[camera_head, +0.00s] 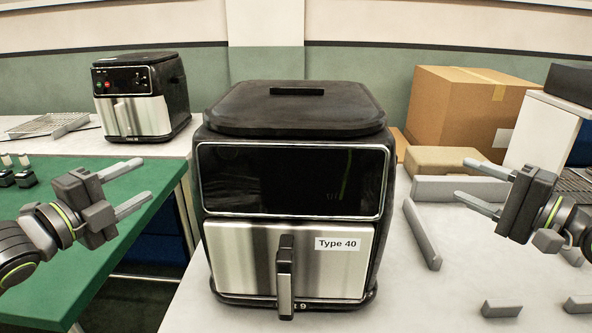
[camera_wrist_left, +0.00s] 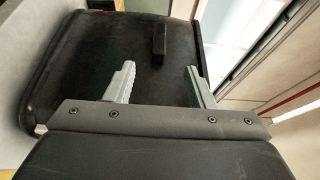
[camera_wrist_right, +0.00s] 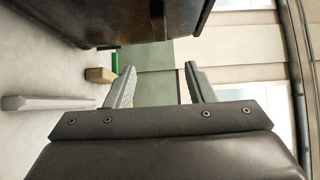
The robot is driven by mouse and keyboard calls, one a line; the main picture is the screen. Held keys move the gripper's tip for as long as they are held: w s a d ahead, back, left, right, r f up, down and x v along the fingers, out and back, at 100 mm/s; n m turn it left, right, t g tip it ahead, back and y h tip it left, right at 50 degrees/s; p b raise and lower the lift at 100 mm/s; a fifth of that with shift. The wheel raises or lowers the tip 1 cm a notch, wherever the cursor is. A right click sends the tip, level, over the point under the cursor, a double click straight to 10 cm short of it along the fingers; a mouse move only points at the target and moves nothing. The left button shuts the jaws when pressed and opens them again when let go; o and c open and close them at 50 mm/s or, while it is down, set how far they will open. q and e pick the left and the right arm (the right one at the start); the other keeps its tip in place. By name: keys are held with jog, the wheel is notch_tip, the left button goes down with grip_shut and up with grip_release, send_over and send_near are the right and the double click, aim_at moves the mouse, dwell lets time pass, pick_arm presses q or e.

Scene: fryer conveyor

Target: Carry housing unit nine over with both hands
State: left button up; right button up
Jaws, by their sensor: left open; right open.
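The housing unit (camera_head: 290,195) is a black and steel air-fryer body on the white table, upright. It has a dark front panel, a steel drawer with a black handle, a "Type 40" label and a partly hidden mark ending in 9 at its base. Its black side fills much of the left wrist view (camera_wrist_left: 110,65) and its edge shows in the right wrist view (camera_wrist_right: 110,18). My left gripper (camera_head: 137,187) is open and empty, left of the unit and apart from it. My right gripper (camera_head: 483,187) is open and empty, to its right and apart from it.
A second fryer (camera_head: 140,100) stands at the back left. A green table (camera_head: 130,215) lies left of the white table (camera_head: 400,300). Cardboard boxes (camera_head: 455,110) stand back right. Grey bars (camera_head: 421,235) and small grey blocks (camera_head: 501,308) lie right of the unit.

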pick_arm(q)
jog(key=x, duration=1.6)
jog(key=shift+w+d, duration=0.25)
jog(key=shift+d, duration=0.2)
pick_arm(e)
jog(key=x, duration=1.6)
jog(key=shift+w+a, duration=0.2)
jog(key=shift+w, duration=0.05)
pick_arm(q)
grip_shut()
pick_arm(e)
grip_shut()
jog(key=shift+f, duration=0.1)
pick_arm(q)
jog(key=shift+r, duration=0.2)
pick_arm(e)
jog(key=shift+r, duration=0.25)
